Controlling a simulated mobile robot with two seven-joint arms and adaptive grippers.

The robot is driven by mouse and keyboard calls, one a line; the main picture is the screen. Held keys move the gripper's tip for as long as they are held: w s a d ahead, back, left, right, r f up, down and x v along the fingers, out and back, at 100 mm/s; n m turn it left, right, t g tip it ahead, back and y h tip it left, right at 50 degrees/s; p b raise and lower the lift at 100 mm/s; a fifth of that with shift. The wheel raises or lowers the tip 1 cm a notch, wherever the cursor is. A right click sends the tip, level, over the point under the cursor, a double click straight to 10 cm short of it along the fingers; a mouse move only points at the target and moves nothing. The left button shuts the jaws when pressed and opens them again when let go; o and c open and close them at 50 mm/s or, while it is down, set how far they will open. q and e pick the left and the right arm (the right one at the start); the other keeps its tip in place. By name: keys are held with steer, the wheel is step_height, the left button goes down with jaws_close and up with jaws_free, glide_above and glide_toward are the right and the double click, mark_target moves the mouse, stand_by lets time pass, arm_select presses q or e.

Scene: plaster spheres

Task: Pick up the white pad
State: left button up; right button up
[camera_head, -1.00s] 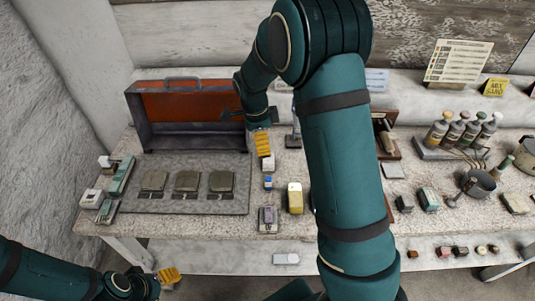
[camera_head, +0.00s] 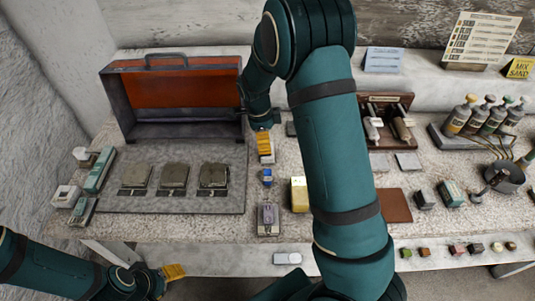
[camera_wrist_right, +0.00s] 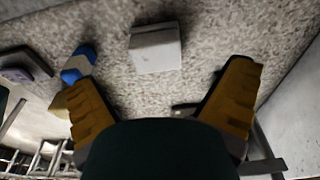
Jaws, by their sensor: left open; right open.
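A small white pad (camera_head: 267,160) lies on the speckled bench just in front of my right gripper (camera_head: 264,143), whose yellow fingers show past the arm. In the right wrist view the white pad (camera_wrist_right: 156,50) lies ahead of the fingertips, between their lines, apart from both. The right gripper (camera_wrist_right: 162,78) is open and empty there. My left gripper (camera_head: 174,272) is at the lower left, below the bench's front edge, away from the pad; its finger gap is hard to see. Another pale pad-like piece (camera_head: 287,258) lies on the lower ledge.
A purple-grey device (camera_head: 268,217) and a yellow block (camera_head: 299,194) stand nearer the front. An open red-lined case (camera_head: 185,94) is behind left. Bottles (camera_head: 475,117) stand at right. My right arm hides the bench's middle.

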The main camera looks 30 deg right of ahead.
mark_target(266, 160)
steer(key=shift+s+d+f+b, duration=0.2)
steer(key=shift+f+b, duration=0.1)
steer(key=shift+f, duration=1.2)
steer(key=shift+s+d+f+b, duration=0.15)
steer(key=shift+f+b, duration=0.15)
steer(key=shift+f, duration=1.15)
steer(key=shift+a, duration=0.15)
steer(key=shift+c, duration=0.3)
steer(key=c, duration=1.1)
